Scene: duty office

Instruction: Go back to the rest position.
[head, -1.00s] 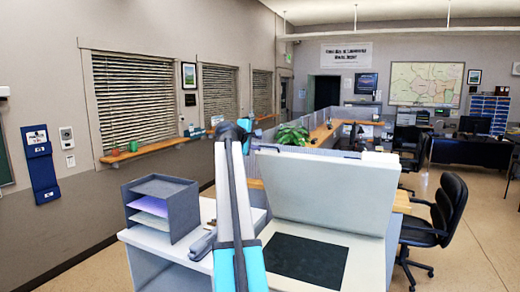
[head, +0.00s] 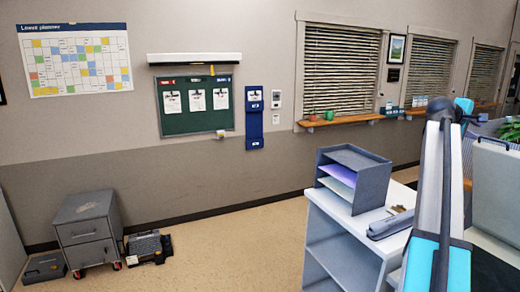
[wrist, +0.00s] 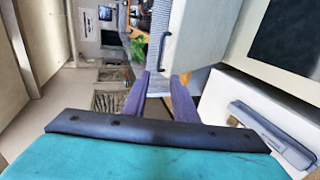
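My gripper (wrist: 163,82) shows in the wrist view with its two purple-grey fingers apart and nothing between them. In the head view my white and turquoise arm stands raised at the right, in front of the counter. The gripper's fingers cannot be made out there. In the wrist view the fingers lie over a raised pale lid (wrist: 203,30) with a dark handle; whether they touch it I cannot tell.
A grey letter tray (head: 352,178) and a grey desk tool (head: 391,223) stand on a white cabinet (head: 325,213) left of my arm. A drawer unit (head: 86,232) and a dark case (head: 148,247) stand by the wall. The floor (head: 225,255) between is clear.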

